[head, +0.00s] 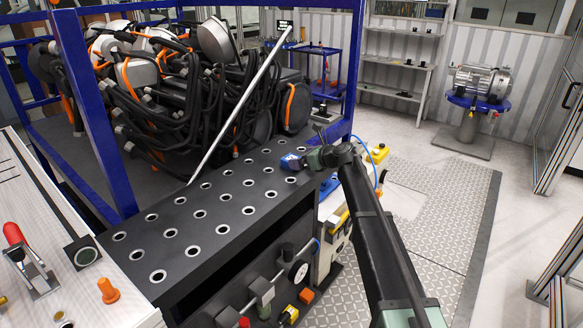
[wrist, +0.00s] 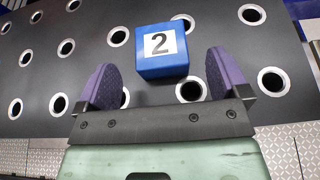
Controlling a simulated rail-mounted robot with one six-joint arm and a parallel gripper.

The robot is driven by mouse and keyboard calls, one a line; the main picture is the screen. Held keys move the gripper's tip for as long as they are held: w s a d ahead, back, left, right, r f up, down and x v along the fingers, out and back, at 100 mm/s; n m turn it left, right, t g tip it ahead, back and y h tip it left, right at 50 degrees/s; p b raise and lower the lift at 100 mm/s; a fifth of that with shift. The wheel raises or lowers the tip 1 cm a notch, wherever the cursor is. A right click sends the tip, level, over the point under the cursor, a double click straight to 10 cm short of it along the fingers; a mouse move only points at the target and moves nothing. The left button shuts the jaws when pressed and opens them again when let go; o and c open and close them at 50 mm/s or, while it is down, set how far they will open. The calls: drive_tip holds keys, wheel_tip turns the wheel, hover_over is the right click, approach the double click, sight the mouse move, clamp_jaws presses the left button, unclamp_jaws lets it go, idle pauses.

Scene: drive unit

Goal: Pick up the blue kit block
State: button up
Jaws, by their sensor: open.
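The blue kit block (wrist: 162,50) has a white label with the number 2 on its upper face. It rests on the black bench top with round metal-rimmed holes. In the head view the blue block (head: 291,161) sits near the far right end of that bench top, at the tip of my arm. My gripper (wrist: 160,72) is open, with its two purple fingers apart. In the wrist view the block lies just beyond the fingertips, roughly centred between them. Nothing is between the fingers. In the head view my gripper (head: 308,158) is partly hidden by the wrist.
The black bench top (head: 236,211) is otherwise clear of loose blocks. A silver bar (head: 240,105) slants up behind it. A blue-framed rack (head: 85,110) with dark cables stands at the back left. A white panel (head: 95,300) with a red-handled clamp (head: 14,234) is at left.

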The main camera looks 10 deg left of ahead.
sight(284, 161)
drive_tip(key=b+x, duration=0.2)
drive_tip(key=x, duration=0.3)
drive_tip(key=shift+w+a+f, duration=0.1)
drive_tip(key=shift+w+a, duration=0.05)
drive_tip(key=shift+a, duration=0.1)
drive_tip(key=shift+d, duration=0.1)
drive_tip(key=shift+c, duration=0.2)
drive_tip(key=c, duration=1.2)
